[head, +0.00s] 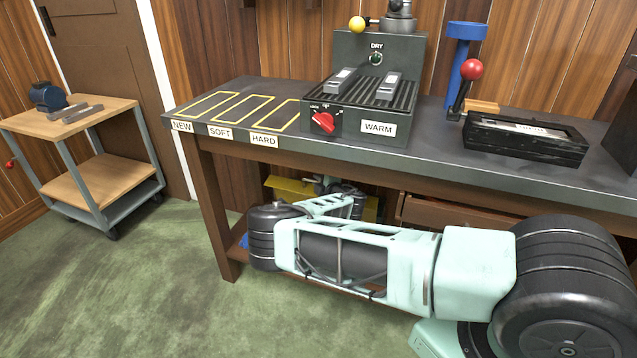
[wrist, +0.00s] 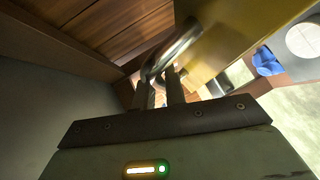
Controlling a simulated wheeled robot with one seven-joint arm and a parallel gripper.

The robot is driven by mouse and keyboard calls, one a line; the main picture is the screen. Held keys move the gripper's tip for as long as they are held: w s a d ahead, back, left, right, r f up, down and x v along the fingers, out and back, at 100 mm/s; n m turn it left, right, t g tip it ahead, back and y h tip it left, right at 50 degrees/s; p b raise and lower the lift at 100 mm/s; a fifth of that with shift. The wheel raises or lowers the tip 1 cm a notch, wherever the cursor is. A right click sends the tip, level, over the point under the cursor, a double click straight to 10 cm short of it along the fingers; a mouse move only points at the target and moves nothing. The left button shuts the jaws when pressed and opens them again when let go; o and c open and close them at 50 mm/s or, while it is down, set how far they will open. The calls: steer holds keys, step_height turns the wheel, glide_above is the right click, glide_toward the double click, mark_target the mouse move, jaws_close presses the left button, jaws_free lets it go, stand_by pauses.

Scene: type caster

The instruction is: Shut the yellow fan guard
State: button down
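The yellow fan guard (head: 291,189) shows as a flat yellow panel in the shade under the bench in the head view, partly hidden by my arm. In the wrist view the yellow panel (wrist: 232,38) fills the upper right, tilted, with a curved metal handle (wrist: 182,46) on it. My gripper (wrist: 160,84) has its two fingers close together at the handle's near end, with the bar between the tips. The gap looks about as wide as the bar. In the head view the fingertips are hidden under the bench.
The bench top (head: 236,90) overhangs my arm, with its wooden leg (head: 212,205) at the left. A drawer (head: 450,213) sits right of the guard. On the bench are a dryer box (head: 375,58) and a black tray (head: 525,137). A cart (head: 85,125) stands left; green floor between is clear.

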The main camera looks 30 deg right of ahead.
steer(key=s+a+f+n+t+b, duration=0.2)
steer(key=s+a+f+n+b, duration=0.1)
steer(key=f+b, duration=0.6)
steer(key=s+a+f+n+t+b, duration=0.2)
steer(key=a+f+b, duration=0.4)
steer(key=f+b, duration=0.3)
steer(key=s+a+f+n+t+b, duration=0.3)
steer(key=f+b, duration=0.6)
steer(key=b, duration=0.5)
steer(key=shift+s+a+n+y+b, duration=0.35)
steer(key=shift+s+a, duration=0.5)
steer(key=shift+s, duration=0.55)
steer(key=c, duration=1.7)
jaws_free()
steer(key=shift+f, duration=0.1)
